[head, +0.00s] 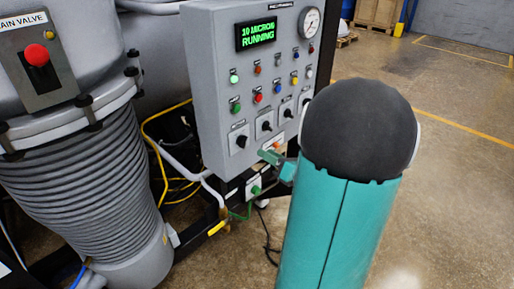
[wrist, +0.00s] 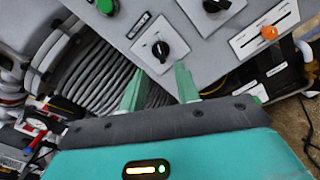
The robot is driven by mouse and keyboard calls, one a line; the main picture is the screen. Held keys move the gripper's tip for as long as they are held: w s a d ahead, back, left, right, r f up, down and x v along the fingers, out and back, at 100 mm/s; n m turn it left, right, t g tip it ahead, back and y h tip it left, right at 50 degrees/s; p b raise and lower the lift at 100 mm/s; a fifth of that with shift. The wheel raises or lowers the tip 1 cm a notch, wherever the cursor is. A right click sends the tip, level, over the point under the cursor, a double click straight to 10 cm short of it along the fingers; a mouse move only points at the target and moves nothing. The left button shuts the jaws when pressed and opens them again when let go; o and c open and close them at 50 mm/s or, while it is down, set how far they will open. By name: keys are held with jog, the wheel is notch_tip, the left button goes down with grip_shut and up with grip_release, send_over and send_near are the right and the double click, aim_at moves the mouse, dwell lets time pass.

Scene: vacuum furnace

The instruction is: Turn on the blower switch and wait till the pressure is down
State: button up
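The grey control panel (head: 215,75) carries a row of black rotary switches. The lowest-left switch (head: 241,141) shows in the wrist view (wrist: 160,50) on a white plate, just beyond my fingertips. The small labels are unreadable, so I cannot tell which switch is the blower's. My gripper (wrist: 159,70) is open and empty, its two green fingers apart below that switch, with no clear contact. In the head view the fingers (head: 271,158) show by the panel's lower edge, partly hidden by my arm.
Several coloured buttons and lamps fill the panel, including a green button (wrist: 107,6). A ribbed grey column (head: 80,185) and a drain valve box with a red button (head: 37,55) stand left. Floor at right is clear.

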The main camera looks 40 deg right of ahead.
jog(key=s, duration=0.5)
jog(key=shift+s, duration=0.35)
jog(key=w+a+n+g+y, duration=0.3)
jog(key=a+n+g+y, duration=0.6)
jog(key=a+n, duration=1.15)
jog(key=s+a+r+n+g+h, duration=0.3)
jog(key=a+n+h, duration=0.6)
jog(key=n, duration=1.2)
notch_tip(320, 180, up, 2)
jog(key=shift+s+a+r+h, duration=0.2)
jog(key=shift+s+a+h, duration=0.1)
jog(key=shift+s+a, duration=0.8)
